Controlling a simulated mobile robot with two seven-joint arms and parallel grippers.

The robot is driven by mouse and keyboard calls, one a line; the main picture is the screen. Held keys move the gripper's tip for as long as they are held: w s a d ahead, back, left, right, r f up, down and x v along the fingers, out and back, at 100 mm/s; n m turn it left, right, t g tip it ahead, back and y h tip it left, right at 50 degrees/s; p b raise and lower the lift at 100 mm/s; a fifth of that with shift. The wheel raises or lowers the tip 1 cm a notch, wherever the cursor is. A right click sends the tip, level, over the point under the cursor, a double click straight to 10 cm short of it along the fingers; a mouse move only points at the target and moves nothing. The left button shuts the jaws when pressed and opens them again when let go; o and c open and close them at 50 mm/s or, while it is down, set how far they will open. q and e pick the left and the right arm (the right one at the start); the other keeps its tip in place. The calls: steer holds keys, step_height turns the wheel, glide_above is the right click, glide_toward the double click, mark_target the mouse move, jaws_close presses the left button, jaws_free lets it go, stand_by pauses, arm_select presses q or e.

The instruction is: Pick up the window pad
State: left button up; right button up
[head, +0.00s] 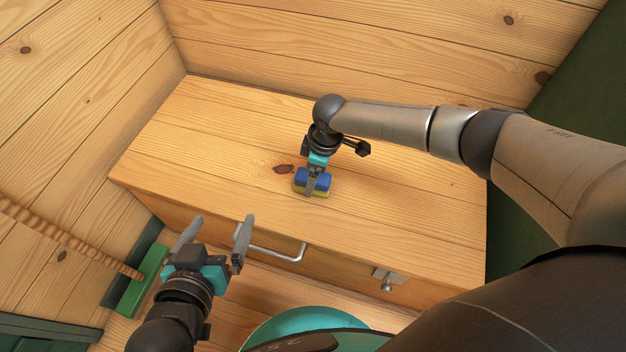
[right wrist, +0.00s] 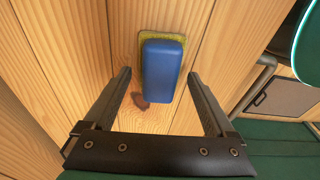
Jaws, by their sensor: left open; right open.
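The window pad (head: 312,182) is a small block with a blue top and a yellow-green base. It lies on the wooden cabinet top (head: 220,125). In the right wrist view the pad (right wrist: 162,70) sits ahead of my open fingers, its near end showing between their tips. My right gripper (head: 318,186) is over the pad in the head view and hides part of it; the right wrist view shows its jaws (right wrist: 159,73) apart with nothing held. Whether the fingers touch the pad, I cannot tell. My left gripper (head: 222,220) is open and empty before the cabinet's front edge.
The cabinet front has a metal bar handle (head: 270,248) and a small metal fitting (head: 388,278). A green broom (head: 145,280) with a wooden handle is at the left. A turquoise round object (head: 300,318) is at the bottom. The cabinet top around the pad is clear.

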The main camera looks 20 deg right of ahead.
steer(key=shift+f, duration=0.25)
stand_by(0.4)
jaws_close()
stand_by(0.7)
